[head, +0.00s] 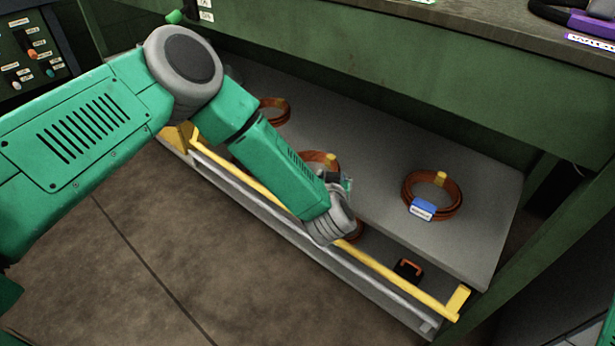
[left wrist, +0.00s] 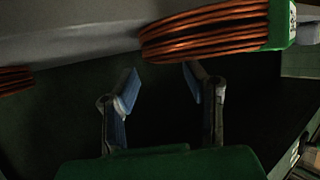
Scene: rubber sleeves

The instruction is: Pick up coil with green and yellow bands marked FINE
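In the left wrist view, an orange-brown coil with a green band (left wrist: 282,24) lies ahead of my left gripper (left wrist: 160,80), up and to the right. White marking shows by the band, but I cannot read it. The two fingers are apart with nothing between them. In the head view, my left gripper (head: 345,183) is at the shelf's front edge, beside a coil with a yellow band (head: 331,158). My right gripper is not in view.
On the grey shelf (head: 390,160), a coil with blue and yellow bands (head: 456,202) lies right and another coil (head: 275,112) lies left. A yellow rail (head: 400,287) runs along the front. A black-and-orange object (head: 408,270) sits lower. A green beam overhangs the shelf.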

